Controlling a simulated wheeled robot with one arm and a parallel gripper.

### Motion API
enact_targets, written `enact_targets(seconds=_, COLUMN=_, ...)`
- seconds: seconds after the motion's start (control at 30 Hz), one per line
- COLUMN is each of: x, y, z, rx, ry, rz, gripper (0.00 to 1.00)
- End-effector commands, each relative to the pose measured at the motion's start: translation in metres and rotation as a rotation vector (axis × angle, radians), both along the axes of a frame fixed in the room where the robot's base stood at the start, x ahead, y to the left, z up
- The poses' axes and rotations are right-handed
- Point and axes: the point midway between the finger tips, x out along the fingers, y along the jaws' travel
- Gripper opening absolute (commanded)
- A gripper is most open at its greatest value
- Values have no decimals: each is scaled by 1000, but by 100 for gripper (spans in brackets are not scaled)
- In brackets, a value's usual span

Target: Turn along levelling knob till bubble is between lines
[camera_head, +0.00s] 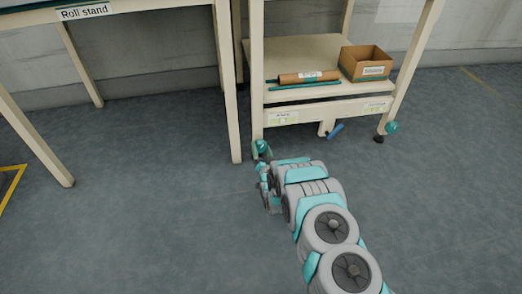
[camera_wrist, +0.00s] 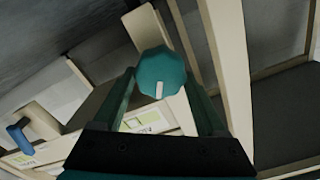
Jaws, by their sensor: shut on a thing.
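A teal levelling knob (camera_head: 262,146) sits low on the front left leg of the wheeled-height stand. It fills the middle of the wrist view (camera_wrist: 161,70), with a white mark on its face pointing toward the bottom of that picture. My gripper (camera_head: 261,154) is shut on this knob, one finger on each side. A second teal knob (camera_head: 391,127) is on the front right leg. Two small labelled strips with yellow-green parts, a left one (camera_head: 283,117) and a right one (camera_head: 377,106), are on the lower front rail. Any bubble or lines in them are too small to make out.
A blue handle (camera_head: 335,131) hangs below the rail. The lower shelf (camera_head: 300,51) bears a brown roll (camera_head: 300,77), a teal bar (camera_head: 304,85) and a cardboard box (camera_head: 365,62). The roll stand's leg (camera_head: 228,90) is close left of my gripper. The floor in front is clear.

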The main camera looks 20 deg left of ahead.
Motion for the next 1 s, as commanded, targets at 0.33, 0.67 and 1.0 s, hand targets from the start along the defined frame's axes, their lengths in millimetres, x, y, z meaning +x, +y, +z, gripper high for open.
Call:
enact_targets(seconds=0.33, x=0, y=0, z=-1, rx=15, ry=11, rz=1, gripper=19)
enact_targets(seconds=0.67, x=0, y=0, z=0, rx=15, ry=10, rz=1, gripper=96)
enact_targets(seconds=1.0, x=-1, y=0, z=0, rx=15, ry=10, rz=1, gripper=100)
